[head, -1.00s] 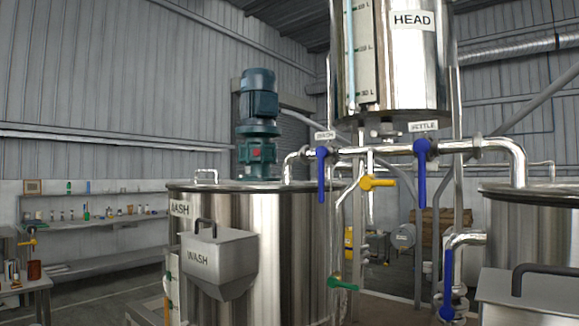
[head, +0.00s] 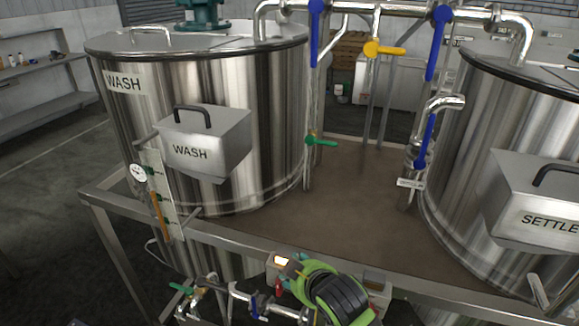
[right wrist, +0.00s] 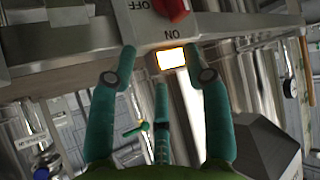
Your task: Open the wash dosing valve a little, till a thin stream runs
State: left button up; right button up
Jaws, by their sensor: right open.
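A valve with a long blue lever (head: 316,32) sits on the overhead pipe right of the wash tank (head: 215,85). Its lever hangs straight down, across the pipe; its label is not readable now. I see no stream. My right gripper (right wrist: 160,52) is open and empty in the right wrist view, its teal fingers on either side of a lit lamp (right wrist: 171,58) on a switch box with a red knob (right wrist: 174,8). In the head view the gripper body is low at centre, far below the blue lever. My left gripper is not in view.
Other valves are a yellow lever (head: 384,49), a second blue lever (head: 437,45), a lower blue lever (head: 425,140) and a green one (head: 322,141). A steel frame rail (head: 235,240) runs in front of the tanks. The platform (head: 345,200) between tanks is clear.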

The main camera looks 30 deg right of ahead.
jog(key=w+d+r, duration=0.1)
jog(key=r, duration=0.1)
jog(key=w+d+r+t, duration=0.1)
jog(key=w+r, duration=0.1)
jog(key=w+d+r+t, duration=0.1)
jog(key=w+r, duration=0.1)
jog(key=shift+w+r+h, duration=0.15)
jog(key=shift+w+h, duration=0.1)
jog(key=shift+h, duration=0.15)
jog(key=w+d+r+m+t, duration=0.1)
jog(key=w+d+r+t, duration=0.3)
jog(key=r, duration=0.6)
jog(key=m+t+h, duration=0.3)
jog(key=t+h, duration=0.1)
jog(key=t, duration=0.2)
send_near(317, 44)
jog(key=r+x, duration=0.1)
jog(key=x, duration=0.3)
jog(key=shift+g, duration=0.3)
jog(key=p+x, duration=0.4)
jog(key=x, duration=0.1)
jog(key=shift+w+d, duration=0.15)
jog(key=shift+w, duration=0.3)
jog(key=shift+w+d+p, duration=0.15)
jog(key=shift+w+p, duration=0.15)
grip_shut()
